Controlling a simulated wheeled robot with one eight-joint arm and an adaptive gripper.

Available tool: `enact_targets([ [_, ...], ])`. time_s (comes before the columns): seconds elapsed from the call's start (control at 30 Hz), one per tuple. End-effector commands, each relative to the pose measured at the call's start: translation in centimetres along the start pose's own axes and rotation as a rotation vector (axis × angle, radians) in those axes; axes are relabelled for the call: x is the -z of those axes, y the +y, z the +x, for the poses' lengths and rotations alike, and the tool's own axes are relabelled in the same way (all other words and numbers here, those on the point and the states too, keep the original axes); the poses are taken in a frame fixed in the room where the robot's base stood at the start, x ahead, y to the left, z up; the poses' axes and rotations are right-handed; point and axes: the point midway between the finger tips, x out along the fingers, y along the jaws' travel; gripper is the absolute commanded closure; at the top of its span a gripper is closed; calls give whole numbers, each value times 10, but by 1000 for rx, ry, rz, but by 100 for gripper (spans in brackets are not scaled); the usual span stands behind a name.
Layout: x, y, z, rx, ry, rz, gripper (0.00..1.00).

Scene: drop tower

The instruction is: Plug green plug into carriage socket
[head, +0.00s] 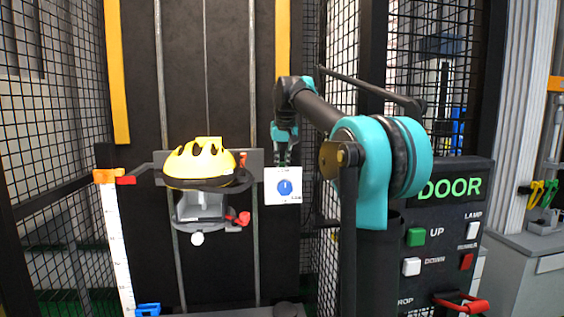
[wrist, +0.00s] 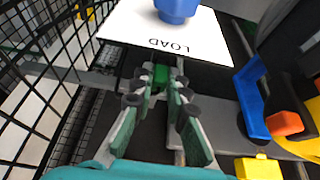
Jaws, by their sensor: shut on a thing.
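My gripper (wrist: 160,90) is shut on the green plug (wrist: 161,76), of which a small green part shows between the fingertips in the wrist view. The plug is just under the lower edge of a white LOAD panel (wrist: 205,50). In the head view my gripper (head: 283,160) is at the top of that panel (head: 284,199), right of the carriage (head: 205,208), and the plug cannot be made out. The carriage carries a yellow helmet (head: 200,165). I cannot make out the carriage socket; it may be hidden by the fingers or the panel.
The panel's blue knob (wrist: 177,8) stands close beyond the fingers. A blue bracket (wrist: 252,95) and an orange part (wrist: 284,123) lie to the right. Mesh fencing (wrist: 40,80) is close on the left. A DOOR control box (head: 440,235) stands at the right of the head view.

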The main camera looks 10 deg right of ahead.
Motion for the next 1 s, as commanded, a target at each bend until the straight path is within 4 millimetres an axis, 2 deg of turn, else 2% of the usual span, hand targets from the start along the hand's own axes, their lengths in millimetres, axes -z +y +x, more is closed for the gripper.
enact_targets([
  [0.7, -2, 0, 4, 0, 0, 0, 100],
  [0.73, -2, 0, 4, 0, 0, 0, 82],
  [0.8, -2, 0, 4, 0, 0, 0, 73],
  [0.9, -2, 0, 4, 0, 0, 0, 62],
  [1.0, -2, 0, 4, 0, 0, 0, 62],
])
